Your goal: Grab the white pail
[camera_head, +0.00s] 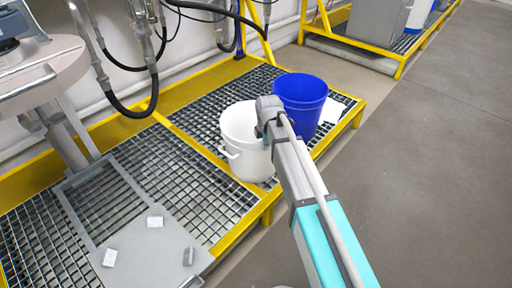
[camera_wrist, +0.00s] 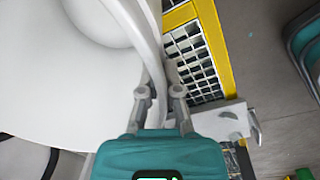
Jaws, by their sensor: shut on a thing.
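The white pail (camera_head: 236,128) stands upright on the yellow-framed grating, just left of the blue pail. My gripper (camera_head: 266,130) reaches over its right side from the lower right. In the wrist view, the white pail (camera_wrist: 60,95) fills the left half. A curved white edge of the pail runs between the fingers of my gripper (camera_wrist: 159,92), which are shut on it. I cannot tell for certain whether this edge is the rim or the handle. In the head view, my arm hides part of the pail's right side and the fingertips.
The blue pail (camera_head: 300,90) stands close behind and right of the white one. Hoses (camera_head: 140,105) hang behind at the left. A flat plate with small pale blocks (camera_head: 155,221) lies at the lower left. The yellow platform edge (camera_head: 240,228) borders clear grey floor (camera_head: 430,150).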

